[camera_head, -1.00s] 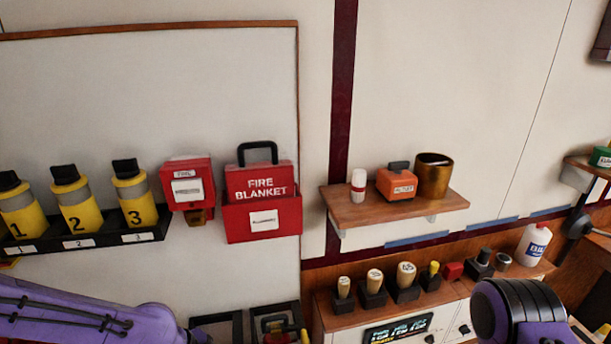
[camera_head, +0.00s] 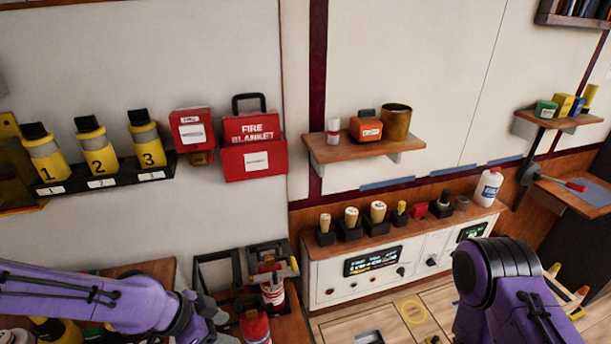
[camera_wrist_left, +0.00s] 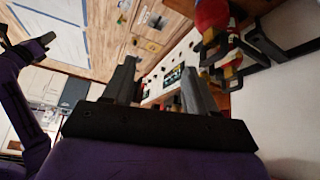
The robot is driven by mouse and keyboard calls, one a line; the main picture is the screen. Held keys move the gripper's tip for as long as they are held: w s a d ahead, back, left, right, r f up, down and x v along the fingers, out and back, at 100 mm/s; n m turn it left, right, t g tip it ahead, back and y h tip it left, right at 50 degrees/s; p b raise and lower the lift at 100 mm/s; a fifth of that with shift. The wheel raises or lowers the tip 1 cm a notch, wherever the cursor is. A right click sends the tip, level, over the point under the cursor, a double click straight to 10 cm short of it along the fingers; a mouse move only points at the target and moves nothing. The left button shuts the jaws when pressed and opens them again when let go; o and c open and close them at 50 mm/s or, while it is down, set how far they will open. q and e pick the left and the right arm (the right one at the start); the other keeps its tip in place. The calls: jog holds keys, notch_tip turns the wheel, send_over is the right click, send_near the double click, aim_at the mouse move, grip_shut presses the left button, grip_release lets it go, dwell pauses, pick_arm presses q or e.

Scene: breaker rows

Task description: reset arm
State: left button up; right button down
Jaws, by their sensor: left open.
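My left arm (camera_head: 100,300) is purple and comes in from the left in the head view, ending low beside the black frames and red extinguishers. My left gripper (camera_wrist_left: 160,88) shows in the left wrist view, its two dark fingers apart with nothing between them. My right arm (camera_head: 505,290) is bent at the lower right of the head view; its gripper is out of that view. Purple and dark parts at the left of the wrist view look like my right arm (camera_wrist_left: 28,110), and its jaw state is unclear.
Close to my left arm's end is a red extinguisher (camera_head: 255,328). A panel console (camera_head: 400,262) stands at centre right. On the wall are numbered yellow canisters (camera_head: 98,158), a red fire blanket box (camera_head: 262,160) and a wooden shelf (camera_head: 350,150).

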pick_arm(q)
jog(key=w+a+f+n+t+y+b, duration=0.1)
jog(key=a+f+n+t+y+b, duration=0.2)
jog(key=f+n, duration=0.55)
jog(key=a+f+n+t+y+b, duration=0.1)
jog(key=a+f+n+t+b, duration=0.2)
jog(key=f+n, duration=0.55)
jog(key=s+a+f+g+y+b, duration=0.2)
jog(key=s+a+f+b, duration=0.1)
jog(key=s+f, duration=0.6)
jog(key=s+a+f+n+g+y+b, duration=0.1)
jog(key=s+a+f+g+y+b, duration=0.1)
jog(key=s+f, duration=0.7)
jog(key=a+g+b, duration=0.1)
jog(key=a+b, duration=0.1)
jog(key=a, duration=0.1)
jog(key=shift+s+g+y, duration=0.2)
jog(key=shift+g+y, duration=0.1)
jog(key=shift+y, duration=0.1)
pick_arm(e)
notch_tip(320, 180, down, 13)
jog(key=shift+w+f, duration=0.15)
jog(key=shift+f, duration=0.05)
